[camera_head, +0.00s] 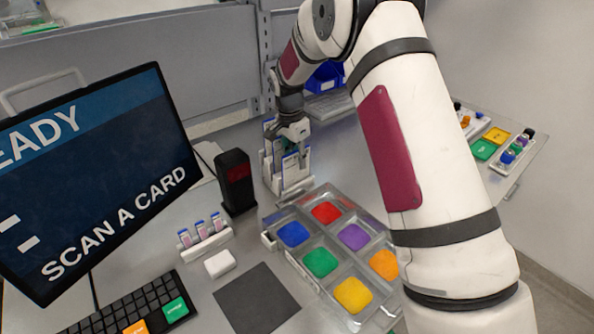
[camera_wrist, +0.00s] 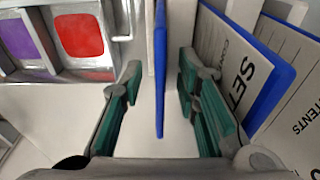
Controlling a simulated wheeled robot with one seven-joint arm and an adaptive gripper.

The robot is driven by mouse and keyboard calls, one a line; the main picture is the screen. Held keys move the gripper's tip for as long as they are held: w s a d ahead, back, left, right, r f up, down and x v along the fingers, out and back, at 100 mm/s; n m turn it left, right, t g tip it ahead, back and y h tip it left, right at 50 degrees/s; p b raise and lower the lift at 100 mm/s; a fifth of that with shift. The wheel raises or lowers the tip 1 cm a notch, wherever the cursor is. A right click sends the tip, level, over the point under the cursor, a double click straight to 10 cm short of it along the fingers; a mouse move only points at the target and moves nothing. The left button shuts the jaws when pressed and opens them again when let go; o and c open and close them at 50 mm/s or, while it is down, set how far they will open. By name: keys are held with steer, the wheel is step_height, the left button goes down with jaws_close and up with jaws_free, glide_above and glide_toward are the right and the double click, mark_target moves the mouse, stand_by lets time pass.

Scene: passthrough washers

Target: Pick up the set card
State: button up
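My gripper (camera_wrist: 160,85) is open, with teal pads on both fingers. It points down at the card rack (camera_head: 270,175) in the head view. In the wrist view a blue-edged card (camera_wrist: 160,60) stands edge-on between the fingers, apart from both pads; its face cannot be read. A white card with a blue edge, marked "SET" (camera_wrist: 232,62), stands to the right of the right finger, outside the grip. Another card (camera_wrist: 288,95) with partly visible text "TENTS" stands farther right. In the head view my gripper (camera_head: 293,143) partly covers the cards.
A tray (camera_head: 330,245) with several coloured squares lies in front of the rack. A black reader (camera_head: 236,182) stands to its left, and a monitor (camera_head: 95,175) reads "SCAN A CARD". A small vial rack (camera_head: 207,240), white block (camera_head: 219,264) and dark mat (camera_head: 256,300) are nearer.

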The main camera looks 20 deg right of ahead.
steer(key=shift+f, duration=0.85)
steer(key=shift+d+f, duration=0.1)
steer(key=shift+f, duration=0.05)
jaws_close()
